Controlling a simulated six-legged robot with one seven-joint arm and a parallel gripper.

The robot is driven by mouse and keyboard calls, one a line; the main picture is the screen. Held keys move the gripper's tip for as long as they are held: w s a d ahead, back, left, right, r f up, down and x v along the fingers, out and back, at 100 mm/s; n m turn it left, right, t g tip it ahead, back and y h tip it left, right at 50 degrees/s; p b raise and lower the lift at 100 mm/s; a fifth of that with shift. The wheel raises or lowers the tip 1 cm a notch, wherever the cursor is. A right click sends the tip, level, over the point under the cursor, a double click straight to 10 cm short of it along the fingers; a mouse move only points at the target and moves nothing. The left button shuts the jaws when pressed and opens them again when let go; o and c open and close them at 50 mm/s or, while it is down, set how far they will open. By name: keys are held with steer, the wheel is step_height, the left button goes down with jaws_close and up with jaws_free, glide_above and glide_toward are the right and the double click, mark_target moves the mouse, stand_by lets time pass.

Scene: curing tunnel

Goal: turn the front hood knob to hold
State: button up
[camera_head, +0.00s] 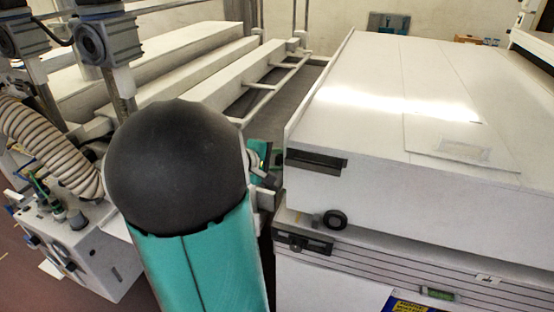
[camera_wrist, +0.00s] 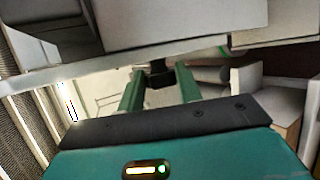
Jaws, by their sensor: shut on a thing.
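In the wrist view my gripper (camera_wrist: 160,72) has its two green fingers on either side of a small black knob (camera_wrist: 159,79), shut on it. The knob hangs on a dark stem below a pale box-like body. I cannot read its setting or tell for sure that it is the front hood knob. In the head view the white hood (camera_head: 400,120) fills the right side, with a dark bar handle (camera_head: 316,161) and a round black knob (camera_head: 335,219) on its near face. My arm hides most of my gripper there, just left of the hood's corner.
A white cabinet (camera_head: 340,285) with a dark latch (camera_head: 303,243) stands under the hood. Long white beams (camera_head: 245,80) and rails lie behind my arm. A white box with a ribbed hose (camera_head: 50,145) stands at the left. The gap beside the hood is narrow.

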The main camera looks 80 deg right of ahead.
stand_by(0.4)
steer(key=o, duration=1)
steer(key=shift+a, duration=0.1)
steer(key=v, duration=1.3)
steer(key=shift+w+a, duration=0.25)
steer(key=shift+a, duration=0.05)
steer(key=w+a+f+n+t+y, duration=0.1)
steer(key=w+a+t+y, duration=0.3)
steer(key=a, duration=0.7)
steer(key=w+a+f+n+t+y, duration=0.1)
steer(key=w+a+f+t, duration=0.15)
steer(key=w+a, duration=0.6)
steer(key=a+t+y, duration=0.1)
steer(key=a+y, duration=0.1)
steer(key=a, duration=0.5)
steer(key=s+a+r+n+t+y, duration=0.1)
steer(key=a+t+y, duration=0.1)
steer(key=a, duration=0.5)
steer(key=a+r+t+y, duration=0.1)
steer(key=a+t+y, duration=0.1)
steer(key=a, duration=0.5)
steer(key=shift+s+a+r+n+t, duration=0.2)
steer(key=shift+s+a+n+t, duration=0.1)
steer(key=shift+n, duration=0.1)
